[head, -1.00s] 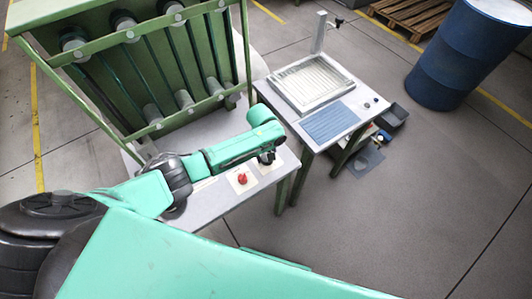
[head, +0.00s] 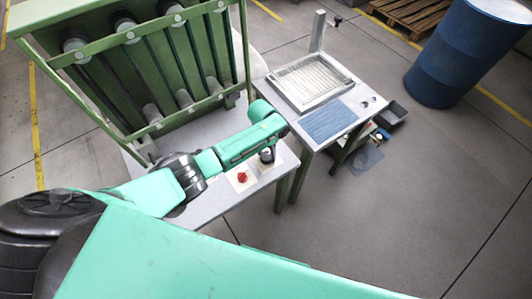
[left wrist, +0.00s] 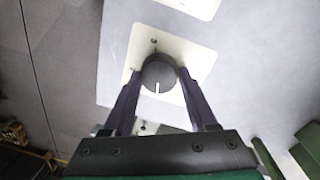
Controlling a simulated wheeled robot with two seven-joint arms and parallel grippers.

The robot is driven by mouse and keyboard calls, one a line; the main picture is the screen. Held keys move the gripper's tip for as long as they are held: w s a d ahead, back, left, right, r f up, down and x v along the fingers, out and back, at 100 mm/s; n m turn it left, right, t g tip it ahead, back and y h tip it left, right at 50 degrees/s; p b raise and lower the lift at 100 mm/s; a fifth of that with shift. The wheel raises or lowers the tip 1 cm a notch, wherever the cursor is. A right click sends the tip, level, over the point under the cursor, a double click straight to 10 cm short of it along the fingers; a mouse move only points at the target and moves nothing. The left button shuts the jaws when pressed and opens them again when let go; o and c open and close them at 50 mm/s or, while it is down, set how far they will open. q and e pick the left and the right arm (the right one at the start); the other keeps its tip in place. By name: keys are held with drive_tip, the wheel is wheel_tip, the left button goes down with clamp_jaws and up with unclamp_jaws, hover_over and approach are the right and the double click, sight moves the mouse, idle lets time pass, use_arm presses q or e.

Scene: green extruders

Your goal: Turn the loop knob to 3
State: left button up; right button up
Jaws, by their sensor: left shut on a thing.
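A round black knob (left wrist: 158,73) with a white pointer line sits on a white plate (left wrist: 190,62) in the left wrist view. The pointer faces the bottom of that picture. My left gripper (left wrist: 160,72) has one dark finger on each side of the knob and is shut on it. No numbers can be read around the knob. In the head view a dark knob-like shape (head: 267,155) stands on a pale plate beside my left arm's end; the fingers cannot be made out there. My right gripper is not in view.
A red knob (head: 243,177) is on the same grey bench (head: 212,212), left of the dark shape. A green rack (head: 185,60) with rollers stands behind. A small table with a framed tray (head: 348,84) is to the right, with a blue barrel (head: 458,58) beyond.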

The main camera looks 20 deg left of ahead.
use_arm(q)
drive_tip(key=m, duration=0.3)
drive_tip(key=shift+d+m, duration=0.1)
drive_tip(key=shift+m, duration=0.3)
drive_tip(key=m, duration=0.4)
drive_tip(key=shift+b, duration=0.4)
drive_tip(key=m, duration=0.5)
drive_tip(key=shift+d+g+y, duration=0.15)
drive_tip(key=shift+g+y, duration=0.15)
drive_tip(key=m, duration=0.3)
drive_tip(key=shift+m+b, duration=0.3)
drive_tip(key=m, duration=0.4)
drive_tip(key=shift+s+m+y, duration=0.1)
drive_tip(key=shift+m+y, duration=0.2)
drive_tip(key=m, duration=0.3)
drive_tip(key=shift+s+m, duration=0.1)
drive_tip(key=shift+m, duration=0.2)
drive_tip(key=m, duration=0.4)
drive_tip(key=shift+s+m+t+b, duration=0.1)
drive_tip(key=shift+m+t+b, duration=0.25)
drive_tip(key=shift+m, duration=1.45)
